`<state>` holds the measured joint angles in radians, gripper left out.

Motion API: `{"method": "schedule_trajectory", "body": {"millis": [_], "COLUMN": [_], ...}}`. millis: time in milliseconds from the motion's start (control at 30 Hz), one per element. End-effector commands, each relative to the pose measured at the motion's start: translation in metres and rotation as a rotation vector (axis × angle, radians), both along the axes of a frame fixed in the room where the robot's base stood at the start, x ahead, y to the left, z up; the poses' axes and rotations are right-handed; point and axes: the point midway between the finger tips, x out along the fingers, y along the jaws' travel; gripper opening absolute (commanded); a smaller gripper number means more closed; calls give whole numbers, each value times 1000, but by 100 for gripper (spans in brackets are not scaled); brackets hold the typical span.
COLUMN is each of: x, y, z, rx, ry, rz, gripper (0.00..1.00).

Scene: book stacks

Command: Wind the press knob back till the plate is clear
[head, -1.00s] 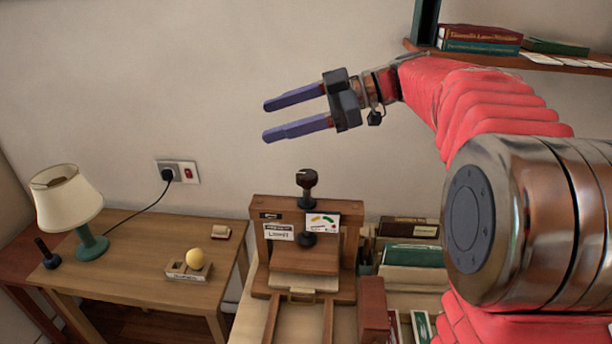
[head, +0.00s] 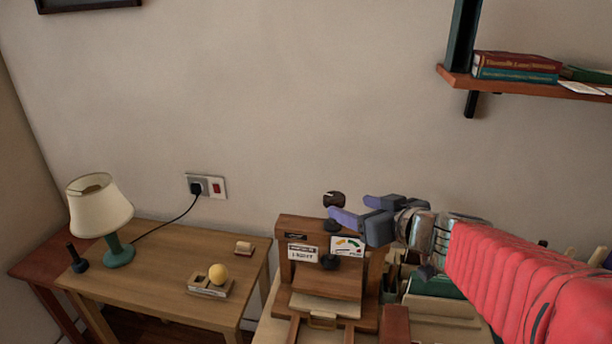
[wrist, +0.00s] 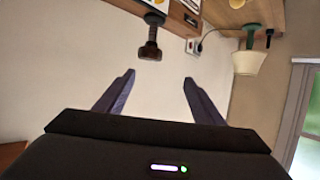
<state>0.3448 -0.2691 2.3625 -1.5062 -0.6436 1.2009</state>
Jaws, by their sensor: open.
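The wooden book press (head: 325,260) stands low in the head view, with a labelled crossbeam and a small dial card on its front. Its dark press knob (head: 334,198) sits on top of a short spindle. The plate (head: 326,305) shows low in the press frame; the gap around it is hard to judge. My gripper (head: 348,209) is open and empty, with its purple fingers just right of the knob. In the wrist view the knob (wrist: 151,50) lies ahead of the open fingers (wrist: 158,85), roughly between their lines and not gripped.
Books (head: 436,285) stand right of the press, under my arm. A wall shelf (head: 530,84) juts out at upper right.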

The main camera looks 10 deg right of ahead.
Motion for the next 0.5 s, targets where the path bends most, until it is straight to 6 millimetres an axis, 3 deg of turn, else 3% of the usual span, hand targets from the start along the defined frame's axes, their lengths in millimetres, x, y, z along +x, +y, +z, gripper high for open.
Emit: {"method": "schedule_trajectory", "body": {"millis": [133, 500], "x": [4, 5], "y": [-16, -17], "z": [-3, -4], "rx": [-12, -14], "ry": [13, 15], "rz": [-64, -69], "gripper": [62, 62]}}
